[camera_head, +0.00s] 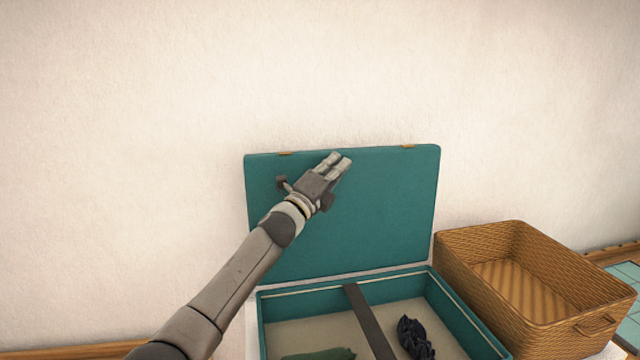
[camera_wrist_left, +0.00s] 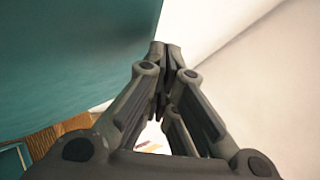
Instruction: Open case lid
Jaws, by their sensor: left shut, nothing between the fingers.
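The teal case stands open in the head view, its lid (camera_head: 385,210) upright near the wall. The case's lower part (camera_head: 262,318) holds a green cloth item (camera_head: 318,355) and a dark crumpled item (camera_head: 413,338), with a dark strap or bar (camera_head: 368,322) across it. My left gripper (camera_head: 341,162) is shut and empty. It is in front of the lid's inner face, near the top edge; I cannot tell if it touches. In the left wrist view the closed fingers (camera_wrist_left: 165,50) are beside the teal lid (camera_wrist_left: 70,60). My right gripper is not in view.
A woven basket (camera_head: 470,238), which looks empty, stands right of the case. The pale wall (camera_head: 150,100) rises close behind the lid. A teal tiled surface (camera_head: 628,325) shows at the far right.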

